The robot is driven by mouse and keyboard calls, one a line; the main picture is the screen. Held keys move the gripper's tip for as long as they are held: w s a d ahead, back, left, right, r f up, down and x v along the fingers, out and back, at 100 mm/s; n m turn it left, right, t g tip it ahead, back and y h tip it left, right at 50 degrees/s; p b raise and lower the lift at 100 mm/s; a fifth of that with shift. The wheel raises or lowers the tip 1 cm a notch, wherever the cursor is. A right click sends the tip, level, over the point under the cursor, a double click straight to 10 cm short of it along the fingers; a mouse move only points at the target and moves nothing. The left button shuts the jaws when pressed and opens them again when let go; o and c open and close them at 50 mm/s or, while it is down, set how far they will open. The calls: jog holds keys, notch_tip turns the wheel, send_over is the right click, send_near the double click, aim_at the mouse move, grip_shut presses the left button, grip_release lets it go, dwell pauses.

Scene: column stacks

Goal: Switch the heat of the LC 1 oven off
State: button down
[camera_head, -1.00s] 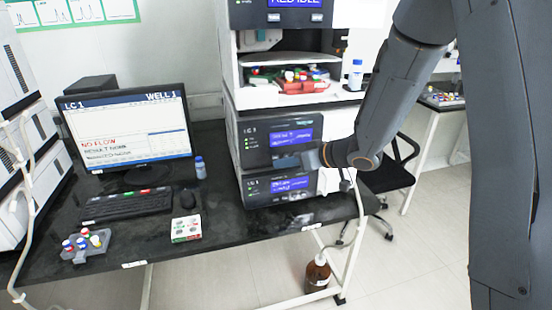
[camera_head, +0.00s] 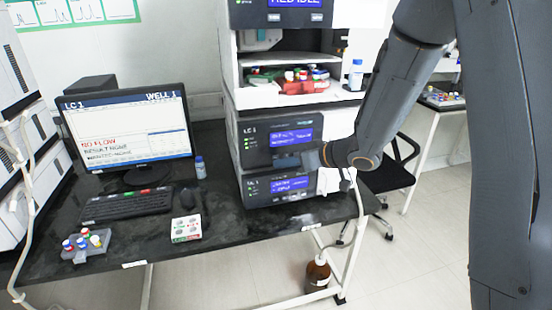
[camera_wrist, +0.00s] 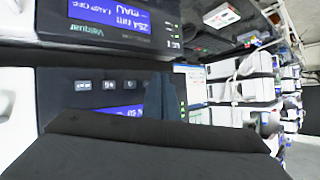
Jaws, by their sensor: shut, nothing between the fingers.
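Two stacked LC 1 modules stand at the right end of the black bench. The upper module (camera_head: 254,158) and the lower module (camera_head: 256,200) each have a lit blue display and small green lights. The display text is too blurred in the head view to tell which one is the oven. My gripper (camera_head: 288,162) is at the lower front of the upper module, below its display. In the wrist view my gripper (camera_wrist: 161,95) is shut and empty, close to a dark panel (camera_wrist: 65,88) with a row of small buttons (camera_wrist: 105,85). Contact cannot be told. An upside-down display there (camera_wrist: 110,18) reads 254 nm.
Above are an open shelf with a red tray (camera_head: 302,86) and bottles, and another module. A monitor (camera_head: 128,130), keyboard (camera_head: 127,204), mouse (camera_head: 188,199) and vial racks occupy the bench to the left. A chair (camera_head: 398,170) stands behind my arm.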

jog(key=shift+w, duration=0.2)
dwell(0.6)
jog(key=shift+w+a+p, duration=0.15)
jog(key=shift+w+p, duration=0.1)
jog(key=shift+p, duration=0.1)
jog(key=shift+w+a, duration=0.1)
jog(key=shift+w, duration=0.25)
dwell(0.6)
dwell(0.3)
jog(key=shift+s+d+p, duration=0.2)
jog(key=shift+s+p, duration=0.4)
jog(key=shift+s, duration=0.2)
jog(key=s+p, duration=0.1)
jog(key=s, duration=0.1)
jog(key=s+d, duration=0.1)
jog(key=s, duration=0.1)
jog(key=shift+s+d+p, duration=0.2)
jog(key=shift+s+p, duration=0.15)
jog(key=shift+s, duration=0.05)
dwell(0.3)
